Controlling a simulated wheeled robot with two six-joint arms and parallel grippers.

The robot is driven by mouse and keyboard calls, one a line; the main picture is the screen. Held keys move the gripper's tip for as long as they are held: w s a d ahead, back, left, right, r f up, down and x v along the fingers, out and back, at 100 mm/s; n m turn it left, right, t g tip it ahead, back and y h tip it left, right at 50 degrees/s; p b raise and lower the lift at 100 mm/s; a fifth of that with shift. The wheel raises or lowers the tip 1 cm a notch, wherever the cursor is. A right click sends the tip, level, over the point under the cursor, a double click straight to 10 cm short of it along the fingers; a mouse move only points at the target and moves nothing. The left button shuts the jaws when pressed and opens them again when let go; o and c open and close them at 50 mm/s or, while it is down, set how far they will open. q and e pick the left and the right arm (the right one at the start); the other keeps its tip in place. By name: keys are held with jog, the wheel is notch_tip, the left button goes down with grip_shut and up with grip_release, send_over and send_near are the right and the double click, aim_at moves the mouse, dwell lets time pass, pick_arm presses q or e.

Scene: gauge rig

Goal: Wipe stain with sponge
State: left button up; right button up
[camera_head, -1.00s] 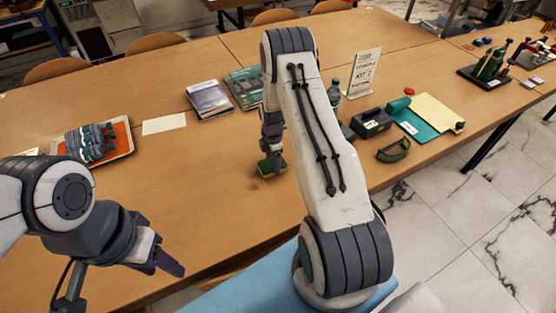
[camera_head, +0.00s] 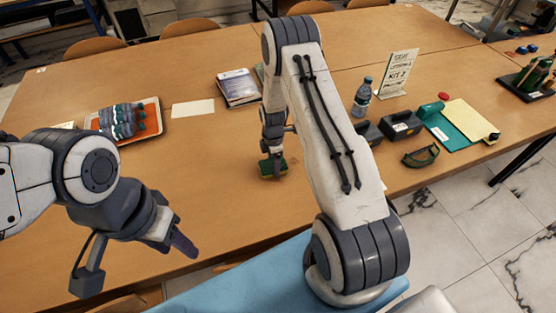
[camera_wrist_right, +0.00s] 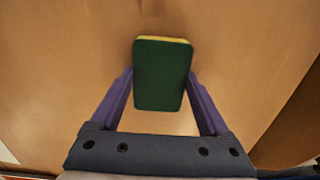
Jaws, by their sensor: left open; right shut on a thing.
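The sponge (camera_head: 273,170), green with a yellow layer, is at the tabletop in front of my right arm. In the right wrist view the sponge (camera_wrist_right: 161,80) shows its dark green face between the purple fingers. My right gripper (camera_head: 272,153) is shut on it and points down. I cannot tell whether the sponge touches the table. A faint darker patch (camera_wrist_right: 207,30) shows on the wood beside the sponge in the wrist view; I cannot tell if it is stain or shadow. My left gripper (camera_head: 178,240) is open and empty at the table's near side.
On the wooden table (camera_head: 220,205) are an orange-lined tray (camera_head: 152,120) with grey-green items, a white sheet (camera_head: 193,108), books (camera_head: 237,87), a bottle (camera_head: 362,97), a sign (camera_head: 398,72), black boxes (camera_head: 401,125) and a green clipboard (camera_head: 440,129). Wood left of the sponge is clear.

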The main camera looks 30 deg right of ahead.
aim_at(265, 167)
jog(key=shift+a, duration=0.45)
jog(key=shift+w+a+r, duration=0.1)
jog(key=shift+w+a, duration=0.05)
jog(key=shift+a, duration=0.95)
notch_tip(265, 167, up, 2)
jog(key=shift+w+a+r+p, duration=0.1)
jog(key=shift+a+p, duration=0.05)
jog(key=shift+p, duration=0.6)
jog(key=shift+r, duration=0.4)
jog(key=shift+r+p, duration=1.85)
jog(key=shift+r, duration=0.6)
